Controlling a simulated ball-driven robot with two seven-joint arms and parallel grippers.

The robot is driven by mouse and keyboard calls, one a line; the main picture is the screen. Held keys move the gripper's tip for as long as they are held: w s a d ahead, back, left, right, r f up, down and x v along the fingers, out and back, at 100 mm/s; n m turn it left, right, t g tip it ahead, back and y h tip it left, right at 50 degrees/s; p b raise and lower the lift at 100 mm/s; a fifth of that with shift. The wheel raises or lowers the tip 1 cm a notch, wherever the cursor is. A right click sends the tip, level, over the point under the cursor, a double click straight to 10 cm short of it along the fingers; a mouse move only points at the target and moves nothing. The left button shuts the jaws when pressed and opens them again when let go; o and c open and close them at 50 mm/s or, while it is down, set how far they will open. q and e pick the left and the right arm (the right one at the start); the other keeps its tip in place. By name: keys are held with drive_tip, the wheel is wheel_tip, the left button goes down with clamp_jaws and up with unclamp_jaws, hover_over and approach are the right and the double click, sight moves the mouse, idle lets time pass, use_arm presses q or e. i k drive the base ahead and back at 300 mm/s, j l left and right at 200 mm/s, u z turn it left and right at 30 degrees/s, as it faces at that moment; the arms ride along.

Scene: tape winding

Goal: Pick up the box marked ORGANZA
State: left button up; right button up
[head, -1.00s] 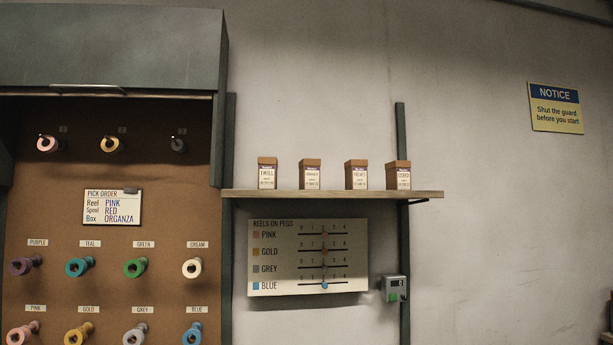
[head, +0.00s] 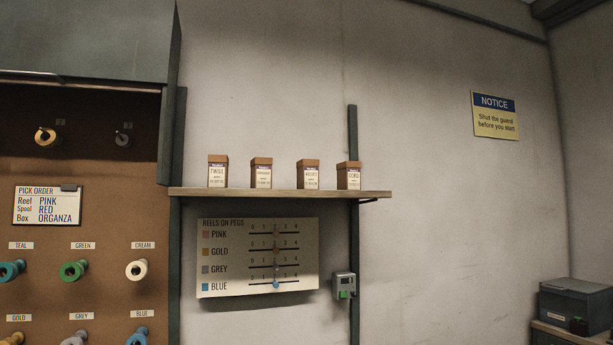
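Several small brown boxes with white labels stand in a row on a wooden wall shelf (head: 290,193). The leftmost is marked TWILL (head: 218,172). The second from the left has a longer word that is too small to read surely but looks like ORGANZA (head: 261,173). The third box (head: 308,174) appears to read VELVET, and the rightmost box (head: 349,176) has a short word I cannot read surely. All stand upright and apart. The pick order card (head: 48,205) reads Reel PINK, Spool RED, Box ORGANZA. Neither of my grippers is in view.
A brown pegboard cabinet (head: 110,215) with coloured spools stands at the left. Below the shelf hang a reel-count board (head: 257,258) and a small grey control box (head: 344,286). A dark grey case (head: 575,305) sits at the lower right. Above the boxes is bare wall.

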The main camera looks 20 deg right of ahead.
sight(262, 167)
drive_tip(key=i+l, duration=0.1)
drive_tip(key=l, duration=0.15)
drive_tip(key=i+l, duration=0.1)
drive_tip(key=i+l+u, duration=0.1)
drive_tip(key=l+u, duration=0.6)
drive_tip(key=l, duration=0.15)
drive_tip(key=i+l+u, duration=0.1)
drive_tip(key=l+u, duration=0.3)
